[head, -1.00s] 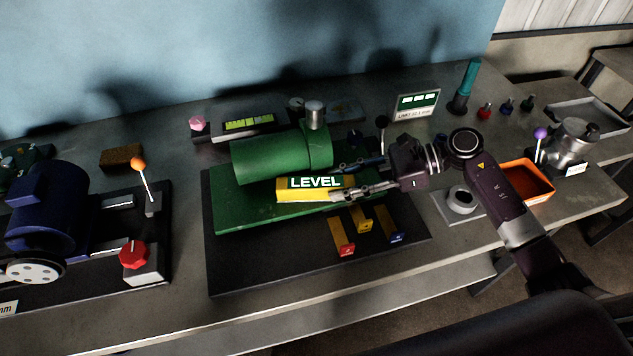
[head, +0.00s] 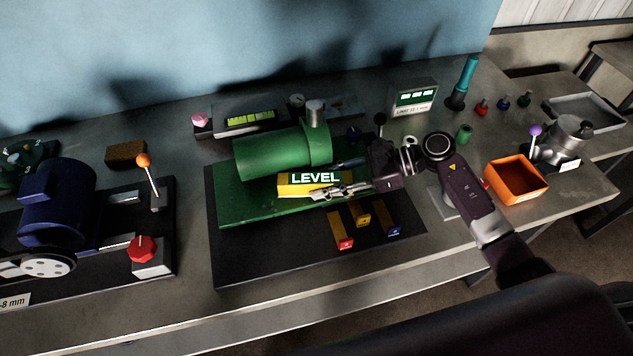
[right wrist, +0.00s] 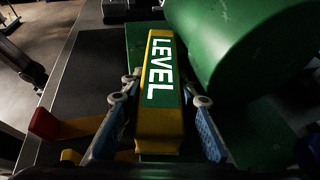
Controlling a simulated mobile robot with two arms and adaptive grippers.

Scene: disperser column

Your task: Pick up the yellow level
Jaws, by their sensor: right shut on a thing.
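The yellow level (head: 299,188) is a bar with a green top lettered "LEVEL". It sits on the green base plate (head: 242,206) in front of the green cylinder (head: 268,153). My right gripper (head: 342,178) is at the right part of the level, with one finger on each side. In the right wrist view the level (right wrist: 160,118) lies between the fingers of my right gripper (right wrist: 158,100), which is shut on it. Whether it is clear of the plate, I cannot tell. My left gripper is not in view.
Several coloured tabs (head: 361,217) lie on the dark mat in front of the plate. A dark blue motor (head: 58,203) and a red knob (head: 142,249) stand at the left. An orange bin (head: 515,182) stands at the right. A lever with a black knob (head: 380,119) rises behind the gripper.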

